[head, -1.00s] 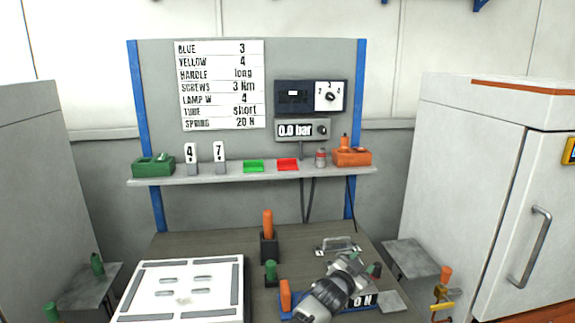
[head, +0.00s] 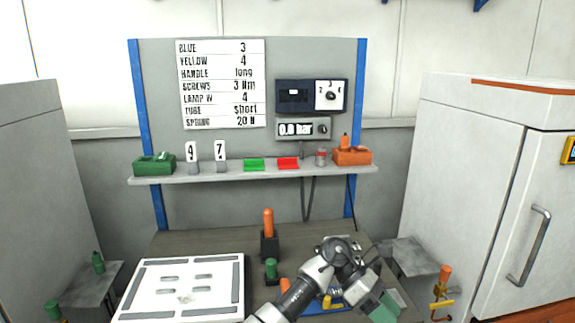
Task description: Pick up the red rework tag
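A small flat red piece (head: 288,163) lies on the grey shelf (head: 230,178), right of a similar green piece (head: 253,164). It is the only thing here that could be the red rework tag, but I cannot tell whether it is a tag or a shallow tray. One arm of mine enters at the bottom, just left of the middle, and I take it as the left. Its gripper end (head: 372,293) hangs low over the right of the bench, well below the shelf and apart from the red piece. Its fingers are not clear. My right gripper is not in view.
The shelf also holds a green bin (head: 154,165), number cards 4 and 7, a small jar (head: 321,157) and an orange bin (head: 352,156). A white fixture plate (head: 180,290) and an upright orange handle (head: 268,224) stand on the bench. White cabinets flank it.

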